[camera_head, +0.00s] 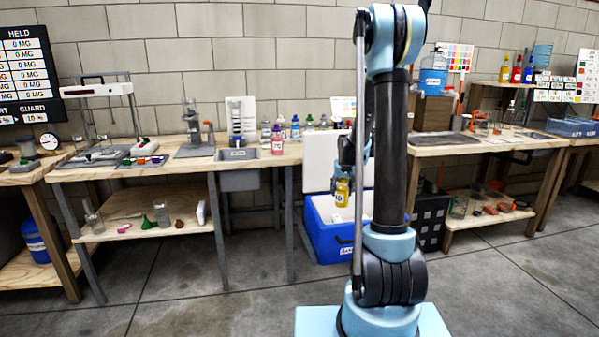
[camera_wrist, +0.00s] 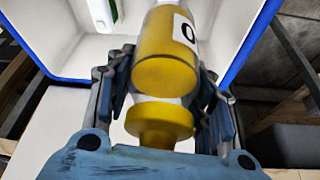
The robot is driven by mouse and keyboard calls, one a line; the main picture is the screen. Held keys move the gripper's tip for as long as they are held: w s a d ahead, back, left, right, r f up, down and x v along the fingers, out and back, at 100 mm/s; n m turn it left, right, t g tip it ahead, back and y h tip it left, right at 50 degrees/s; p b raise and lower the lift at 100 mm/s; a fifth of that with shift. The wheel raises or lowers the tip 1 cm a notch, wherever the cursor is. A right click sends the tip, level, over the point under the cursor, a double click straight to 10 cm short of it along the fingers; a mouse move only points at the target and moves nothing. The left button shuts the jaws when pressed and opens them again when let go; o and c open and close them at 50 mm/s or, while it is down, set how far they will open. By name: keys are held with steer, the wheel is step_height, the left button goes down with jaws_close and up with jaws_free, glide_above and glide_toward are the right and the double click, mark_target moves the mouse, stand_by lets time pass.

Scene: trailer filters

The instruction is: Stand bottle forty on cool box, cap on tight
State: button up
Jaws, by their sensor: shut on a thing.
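My gripper (camera_head: 346,168) is shut on a yellow bottle (camera_head: 342,192) with a white label. In the wrist view the gripper (camera_wrist: 166,92) has one finger on each side of the bottle (camera_wrist: 168,55) near its neck. The bottle's yellow cap (camera_wrist: 158,122) points toward the wrist camera and sits on the neck; I cannot tell how tight it is. Part of a black character shows on the label, not the full number. The blue cool box (camera_head: 328,243) stands on the floor below with its white lid raised. The bottle is held above its opening; the box's blue rim (camera_wrist: 243,45) also shows.
A workbench (camera_head: 150,168) with several bottles and a sink stands left of the cool box; another bench (camera_head: 470,149) stands right. A black crate (camera_head: 431,220) is beside the box. A white and green item (camera_wrist: 101,14) shows inside the box. The left front floor is clear.

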steer(key=shift+w+d+f, duration=0.1)
steer(key=shift+d+f, duration=0.35)
steer(key=shift+f, duration=0.1)
steer(key=shift+w+d+f+n+y, duration=0.15)
steer(key=shift+w+d+f+n, duration=0.5)
steer(key=shift+f, duration=2.05)
steer(key=shift+w+d+f+n+y, duration=0.1)
steer(key=shift+w+d+f, duration=0.3)
steer(key=shift+d+f, duration=1.45)
steer(key=shift+w+d+f+n+y, duration=0.15)
steer(key=shift+w+f+n, duration=0.3)
steer(key=shift+f, duration=3.05)
steer(key=shift+a, duration=0.1)
steer(key=o, duration=1.1)
steer(key=shift+f, duration=0.1)
steer(key=shift+c, duration=0.2)
steer(key=shift+o, duration=0.2)
